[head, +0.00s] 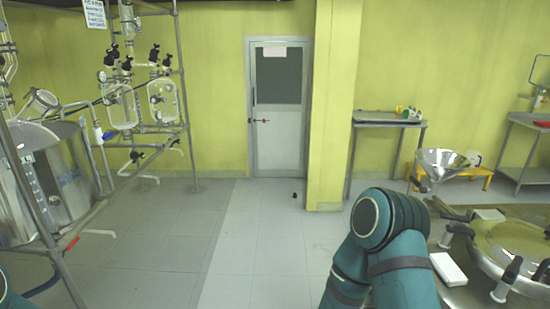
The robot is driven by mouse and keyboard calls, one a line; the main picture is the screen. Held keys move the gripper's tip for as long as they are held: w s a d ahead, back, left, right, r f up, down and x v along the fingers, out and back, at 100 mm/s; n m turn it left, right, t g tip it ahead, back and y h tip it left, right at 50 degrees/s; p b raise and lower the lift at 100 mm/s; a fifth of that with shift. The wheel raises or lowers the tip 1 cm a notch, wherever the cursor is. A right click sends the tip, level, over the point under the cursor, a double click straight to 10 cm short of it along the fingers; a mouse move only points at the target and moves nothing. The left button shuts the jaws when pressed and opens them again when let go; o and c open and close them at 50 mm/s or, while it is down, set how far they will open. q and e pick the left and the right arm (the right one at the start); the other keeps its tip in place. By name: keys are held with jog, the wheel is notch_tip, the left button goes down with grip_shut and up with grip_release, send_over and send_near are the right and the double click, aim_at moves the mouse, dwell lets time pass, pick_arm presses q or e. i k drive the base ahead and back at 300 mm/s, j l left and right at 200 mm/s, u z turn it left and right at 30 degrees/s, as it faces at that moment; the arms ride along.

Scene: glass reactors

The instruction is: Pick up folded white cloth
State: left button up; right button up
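A small flat white rectangle (447,269), which looks like the folded white cloth, lies on the metal table (455,297) at the lower right in the head view. It lies just left of a round metal vessel lid. My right arm, teal with dark bands, rises at the bottom centre right, just left of the white rectangle, and hides part of the table. I cannot make out my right gripper. Only a sliver of my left arm shows at the bottom left corner, and my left gripper is out of view.
The round vessel lid (515,245) with clamps fills the table's right side. A metal funnel (440,163) stands behind. A glass reactor frame and a steel vessel (50,185) stand at left. The floor (260,240) toward the door (278,108) is mostly clear.

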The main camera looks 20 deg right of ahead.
aim_at(449, 272)
jog(key=i+z, duration=0.15)
jog(key=z, duration=0.3)
jog(key=i+j+z, duration=0.15)
jog(key=z, duration=0.25)
jog(key=i+j+z, duration=0.1)
jog(key=z, duration=0.35)
jog(key=i+j+z, duration=0.15)
jog(key=z, duration=0.3)
jog(key=j+z, duration=0.25)
jog(key=z, duration=0.2)
jog(key=i+j+z, duration=0.1)
jog(key=j+z, duration=0.5)
jog(key=z, duration=0.15)
jog(key=i+j+z, duration=0.1)
jog(key=z, duration=0.25)
jog(key=j+z, duration=0.3)
